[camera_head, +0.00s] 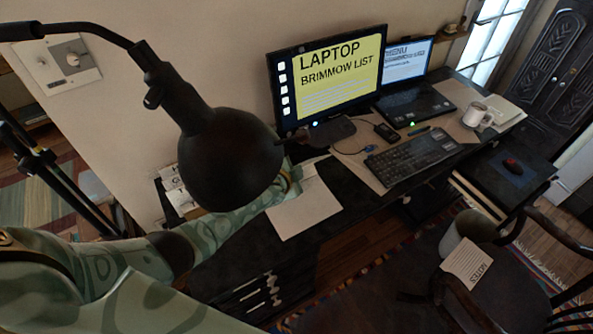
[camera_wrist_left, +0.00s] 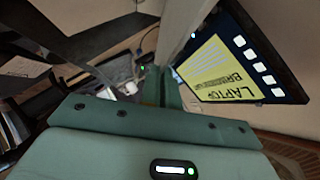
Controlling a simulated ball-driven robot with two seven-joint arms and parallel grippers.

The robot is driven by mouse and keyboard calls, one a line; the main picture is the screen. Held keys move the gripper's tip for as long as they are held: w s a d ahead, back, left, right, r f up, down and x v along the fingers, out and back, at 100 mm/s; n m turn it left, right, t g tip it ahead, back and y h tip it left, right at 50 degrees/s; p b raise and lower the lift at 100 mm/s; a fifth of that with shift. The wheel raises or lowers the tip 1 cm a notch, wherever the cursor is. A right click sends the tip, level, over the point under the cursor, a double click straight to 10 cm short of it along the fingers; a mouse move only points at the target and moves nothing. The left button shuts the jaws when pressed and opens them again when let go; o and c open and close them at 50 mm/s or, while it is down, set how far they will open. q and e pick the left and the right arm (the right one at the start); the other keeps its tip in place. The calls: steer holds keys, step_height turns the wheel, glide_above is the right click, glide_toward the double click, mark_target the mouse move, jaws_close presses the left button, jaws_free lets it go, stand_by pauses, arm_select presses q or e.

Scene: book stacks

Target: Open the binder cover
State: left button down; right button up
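I cannot tell for sure which thing is the binder. A flat pale rectangle (camera_head: 306,207), perhaps a binder or paper, lies on the dark desk just right of my left gripper (camera_head: 292,178). The black lamp head hides part of my left arm and hand. In the left wrist view, the green fingers of my left gripper (camera_wrist_left: 163,88) point away from the hand. A long pale grey strip (camera_wrist_left: 187,32) runs up beyond their tips; whether they touch it is unclear. The fingers look close together, but their opening is not clear. My right gripper is not in view.
A black lamp (camera_head: 228,160) hangs in the foreground. A monitor (camera_head: 335,78), laptop (camera_head: 415,100), keyboard (camera_head: 412,157) and white mug (camera_head: 476,116) stand on the desk (camera_head: 345,222). A chair (camera_head: 480,290) is at lower right.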

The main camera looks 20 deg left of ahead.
arm_select(q)
steer(key=c, duration=1.6)
jaws_free()
steer(key=shift+c, duration=0.2)
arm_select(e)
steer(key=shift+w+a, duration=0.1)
